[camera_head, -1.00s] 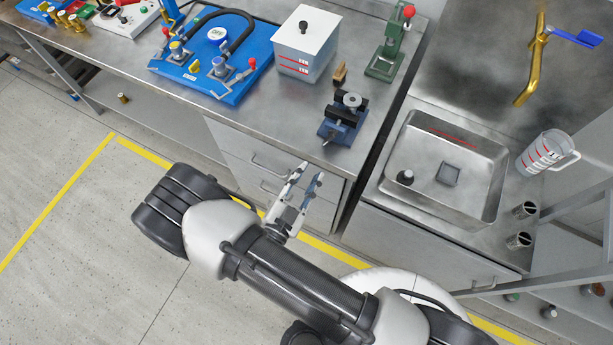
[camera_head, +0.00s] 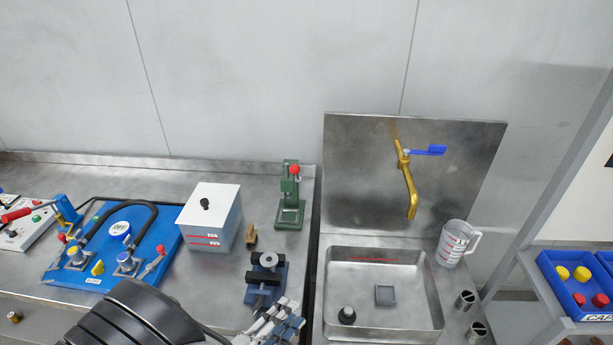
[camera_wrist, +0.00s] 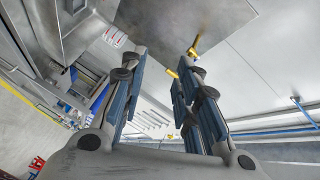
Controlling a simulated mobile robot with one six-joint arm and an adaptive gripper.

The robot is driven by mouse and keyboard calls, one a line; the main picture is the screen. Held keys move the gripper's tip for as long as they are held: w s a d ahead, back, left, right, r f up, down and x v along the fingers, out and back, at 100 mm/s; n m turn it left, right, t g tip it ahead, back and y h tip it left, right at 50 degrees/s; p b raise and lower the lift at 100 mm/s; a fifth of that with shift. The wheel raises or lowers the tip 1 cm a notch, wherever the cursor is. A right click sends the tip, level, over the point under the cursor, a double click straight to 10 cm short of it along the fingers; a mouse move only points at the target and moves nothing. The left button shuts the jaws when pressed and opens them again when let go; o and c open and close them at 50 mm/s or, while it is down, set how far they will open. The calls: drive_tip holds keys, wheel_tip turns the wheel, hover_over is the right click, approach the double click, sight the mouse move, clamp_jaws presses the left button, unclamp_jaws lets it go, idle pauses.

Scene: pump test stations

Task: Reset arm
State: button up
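My gripper (camera_head: 275,325) is at the bottom of the head view, in front of the bench edge and below the blue vise (camera_head: 266,278). In the wrist view my gripper (camera_wrist: 158,75) has its two fingers apart with nothing between them, so it is open and empty. Behind the fingers the wrist view shows the brass tap (camera_wrist: 193,46) and the steel back panel. My arm hides part of the bench front at the lower left of the head view.
The bench holds a blue pump board (camera_head: 150,262), a white-lidded box (camera_head: 212,215), a small brown block (camera_head: 251,236) and a green press (camera_head: 290,212). A sink (camera_head: 405,315), measuring jug (camera_head: 455,245) and blue-handled tap (camera_head: 409,185) stand right. Blue bins (camera_head: 575,285) sit on a rack.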

drive_tip(key=s+d+r+m+g, duration=0.3)
drive_tip(key=d+r+m+g, duration=0.3)
drive_tip(key=d+m, duration=0.5)
drive_tip(key=s+d+r+m+g, duration=0.3)
drive_tip(key=d+r+m+g, duration=0.35)
drive_tip(key=m, duration=0.85)
drive_tip(key=s+r+m+t+y, duration=0.2)
drive_tip(key=s+r+m+y, duration=0.1)
drive_tip(key=m, duration=0.9)
drive_tip(key=s+d+r+m+t+y, duration=0.1)
drive_tip(key=s+r+m+y, duration=0.3)
drive_tip(key=m, duration=0.9)
drive_tip(key=r+t+y, duration=0.1)
drive_tip(key=y, duration=0.2)
drive_tip(key=shift+d+r+m, duration=0.15)
drive_tip(key=shift+m, duration=0.15)
